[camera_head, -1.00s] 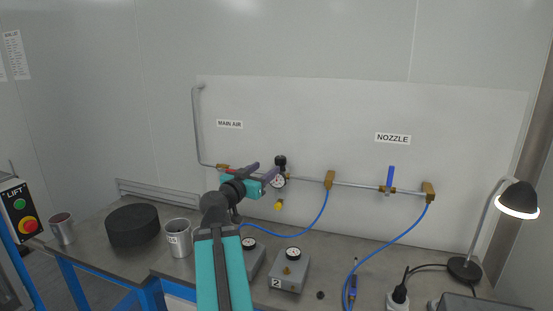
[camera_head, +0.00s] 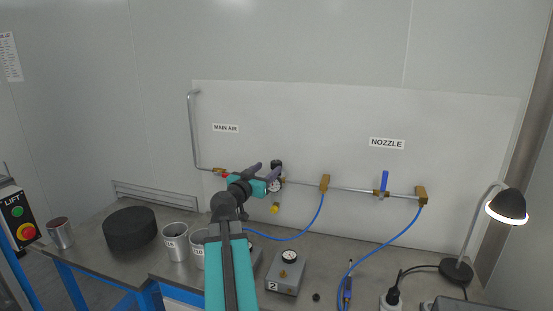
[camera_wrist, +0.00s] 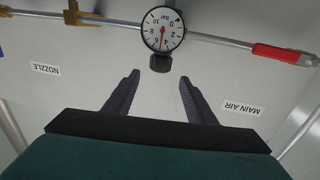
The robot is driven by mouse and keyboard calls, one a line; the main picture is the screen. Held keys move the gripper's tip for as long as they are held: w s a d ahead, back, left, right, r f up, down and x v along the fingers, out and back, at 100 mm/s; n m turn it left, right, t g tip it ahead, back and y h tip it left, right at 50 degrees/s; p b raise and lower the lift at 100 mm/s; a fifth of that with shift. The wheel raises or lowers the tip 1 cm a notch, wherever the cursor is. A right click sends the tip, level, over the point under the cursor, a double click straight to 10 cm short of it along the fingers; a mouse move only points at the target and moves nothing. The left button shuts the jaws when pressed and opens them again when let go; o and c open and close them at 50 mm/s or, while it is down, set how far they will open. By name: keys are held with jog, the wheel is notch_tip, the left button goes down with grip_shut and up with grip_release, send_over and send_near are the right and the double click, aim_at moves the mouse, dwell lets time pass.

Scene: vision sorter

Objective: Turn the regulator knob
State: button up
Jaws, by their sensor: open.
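The regulator sits on the pipe along the back panel. Its round white gauge (camera_wrist: 162,28) shows in the wrist view with the red needle near 6. Its black knob (camera_wrist: 160,62) appears just below the gauge there, as that view is upside down. In the head view the knob (camera_head: 276,164) is on top, partly behind my gripper. My gripper (camera_wrist: 158,79) is open and empty. The knob lies just past the fingertips, in line with the gap between them, and the fingers do not appear to touch it.
The pipe carries a red-handled valve (camera_wrist: 283,54) on the main air side and a blue-handled valve (camera_head: 384,182) on the nozzle side. Below on the bench are metal cups (camera_head: 175,242), a grey box (camera_head: 287,273), blue hoses and a lamp (camera_head: 506,206).

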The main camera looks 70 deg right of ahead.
aim_at(274, 164)
jog(key=shift+s+d+p, duration=0.2)
jog(key=shift+d+p, duration=0.5)
jog(key=shift+d, duration=1.3)
jog(key=shift+s+d+p, duration=0.15)
jog(key=shift+d+p, duration=0.55)
jog(key=shift+d, duration=1.3)
